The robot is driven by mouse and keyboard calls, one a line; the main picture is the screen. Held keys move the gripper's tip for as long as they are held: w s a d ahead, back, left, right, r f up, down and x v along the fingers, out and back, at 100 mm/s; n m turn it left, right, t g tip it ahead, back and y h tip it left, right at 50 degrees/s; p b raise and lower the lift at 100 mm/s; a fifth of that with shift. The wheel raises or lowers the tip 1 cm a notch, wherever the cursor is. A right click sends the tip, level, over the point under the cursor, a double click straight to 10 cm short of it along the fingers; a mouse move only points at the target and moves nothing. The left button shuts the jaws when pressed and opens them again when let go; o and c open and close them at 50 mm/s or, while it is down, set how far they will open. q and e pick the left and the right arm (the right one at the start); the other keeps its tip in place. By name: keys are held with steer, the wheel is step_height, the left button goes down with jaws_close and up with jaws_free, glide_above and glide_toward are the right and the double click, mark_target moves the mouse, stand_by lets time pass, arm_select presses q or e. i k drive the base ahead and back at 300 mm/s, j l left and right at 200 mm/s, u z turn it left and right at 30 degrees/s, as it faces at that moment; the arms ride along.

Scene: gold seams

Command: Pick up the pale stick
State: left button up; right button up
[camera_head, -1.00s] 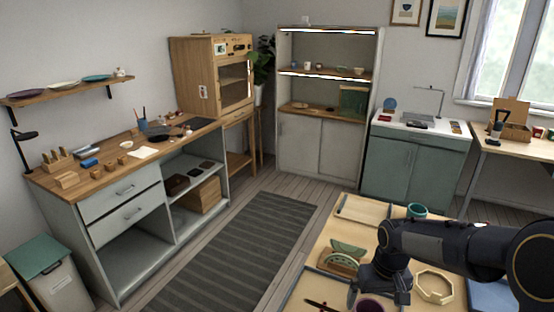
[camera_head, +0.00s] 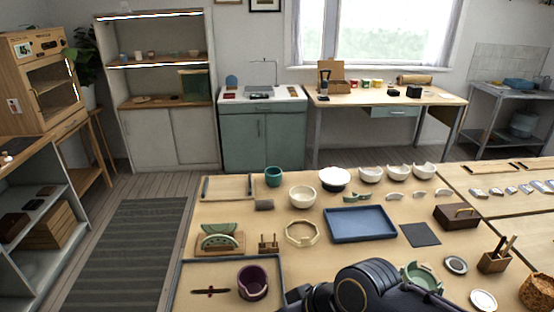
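A small wooden holder (camera_head: 494,263) stands at the right of the table with thin sticks upright in it. One of them, a pale tan stick (camera_head: 508,245), leans to the right; another beside it looks darker. My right arm comes in at the bottom middle, well to the left of the holder. Its dark gripper end (camera_head: 296,297) is at the bottom edge near the purple cup (camera_head: 252,282). Its fingertips are not clear, so I cannot see whether it is open or shut. My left gripper is out of view.
The table holds a blue tray (camera_head: 358,223), a brown box (camera_head: 456,216), a dark square mat (camera_head: 420,235), a white disc (camera_head: 483,300) and a woven basket (camera_head: 537,292). White bowls line the back.

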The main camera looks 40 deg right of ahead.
mark_target(514, 237)
steer(key=k+l+z, duration=0.35)
steer(key=l, duration=0.95)
steer(key=k+l+z, duration=0.1)
steer(key=l+z, duration=0.25)
steer(key=l, duration=0.95)
steer(key=l+z, duration=0.35)
steer(key=l, duration=1.05)
